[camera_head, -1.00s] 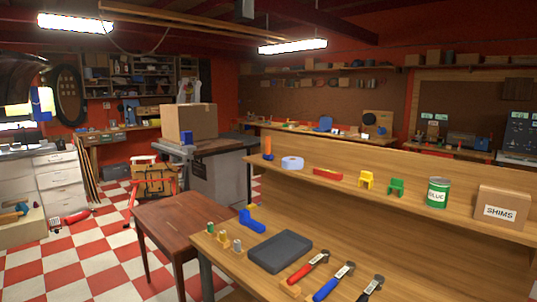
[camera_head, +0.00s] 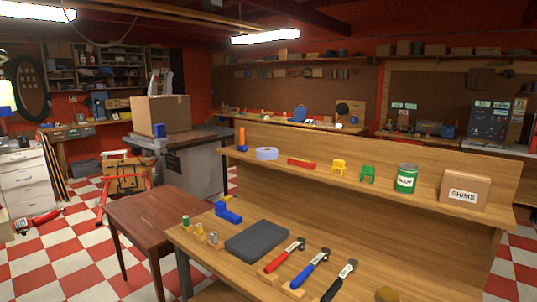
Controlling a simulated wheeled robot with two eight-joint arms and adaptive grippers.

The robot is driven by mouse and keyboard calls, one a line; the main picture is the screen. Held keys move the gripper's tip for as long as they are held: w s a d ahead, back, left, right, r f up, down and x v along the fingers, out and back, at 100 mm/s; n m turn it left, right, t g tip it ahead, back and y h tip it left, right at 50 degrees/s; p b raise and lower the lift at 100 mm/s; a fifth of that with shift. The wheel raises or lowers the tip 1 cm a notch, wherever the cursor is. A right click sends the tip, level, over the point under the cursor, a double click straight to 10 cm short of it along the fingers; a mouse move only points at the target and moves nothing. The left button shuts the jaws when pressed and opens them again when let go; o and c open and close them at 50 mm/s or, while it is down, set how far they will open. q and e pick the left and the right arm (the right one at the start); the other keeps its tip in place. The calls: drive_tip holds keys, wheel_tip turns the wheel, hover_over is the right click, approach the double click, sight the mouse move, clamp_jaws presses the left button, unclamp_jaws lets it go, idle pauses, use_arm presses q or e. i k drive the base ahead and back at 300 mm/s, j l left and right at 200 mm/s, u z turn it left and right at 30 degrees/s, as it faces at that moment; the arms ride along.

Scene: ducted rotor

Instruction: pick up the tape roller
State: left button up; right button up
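I cannot tell for certain which item is the tape roller. A pale lavender ring like a tape roll (camera_head: 266,154) lies on the upper shelf, between an orange upright cylinder (camera_head: 242,138) and a red block (camera_head: 301,163). A blue angled object (camera_head: 228,213) lies on the lower worktop. Tools with a red handle (camera_head: 284,256), a blue handle (camera_head: 309,270) and a black handle (camera_head: 339,282) rest in a row at the worktop's front. Neither of my grippers is in view.
The wooden bench's upper shelf also holds a yellow piece (camera_head: 339,168), a green piece (camera_head: 367,174), a green can (camera_head: 405,179) and a SHIMS box (camera_head: 465,190). A dark grey tray (camera_head: 256,240) lies on the worktop. A brown table (camera_head: 150,212) stands left, with checkered floor beyond.

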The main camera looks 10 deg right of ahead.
sight(241, 147)
drive_tip(key=i+j+u, duration=0.1)
drive_tip(key=i+j, duration=0.85)
